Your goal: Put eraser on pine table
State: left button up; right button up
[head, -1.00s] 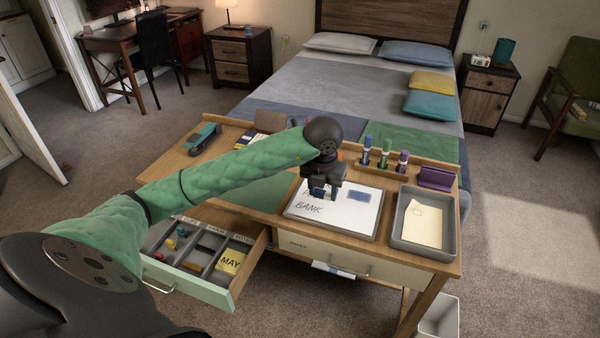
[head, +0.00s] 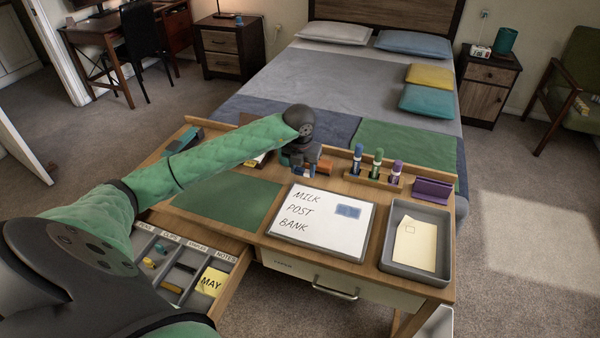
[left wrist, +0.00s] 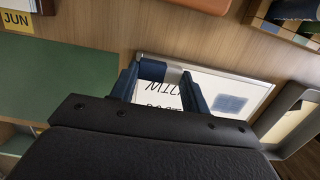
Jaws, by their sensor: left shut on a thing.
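My left gripper (head: 298,172) is shut on a small blue and pale-grey block, which appears to be the eraser (left wrist: 153,70). It shows between the fingers in the left wrist view; in the head view the hand largely hides it. The gripper is over the back of the desk, behind the whiteboard (head: 318,222) lettered MILK POST BANK. The desk's bare wood top, apparently the pine table (left wrist: 100,45), shows around the gripper. I cannot tell whether the block touches the wood. My right gripper is out of view.
A green blotter (head: 228,207) lies left of the whiteboard. A grey tray (head: 418,270) with paper is on the right. Markers (head: 377,160) stand in a rack at the back, near a purple holder (head: 432,189). An open drawer (head: 180,265) juts out at front left.

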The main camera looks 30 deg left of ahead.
aim_at(301, 181)
pick_arm(q)
jog(key=shift+w+a+f+p, duration=0.3)
jog(key=shift+w+a+f, duration=0.7)
jog(key=shift+w+a, duration=0.2)
notch_tip(301, 181, down, 3)
jog(key=shift+f+p, duration=0.15)
jog(key=shift+p, duration=0.55)
jog(key=shift+f, duration=0.55)
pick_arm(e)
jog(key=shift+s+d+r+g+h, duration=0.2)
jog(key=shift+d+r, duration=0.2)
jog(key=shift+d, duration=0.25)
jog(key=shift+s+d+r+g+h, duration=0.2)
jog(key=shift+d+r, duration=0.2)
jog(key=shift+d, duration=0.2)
pick_arm(q)
jog(key=shift+s, duration=0.1)
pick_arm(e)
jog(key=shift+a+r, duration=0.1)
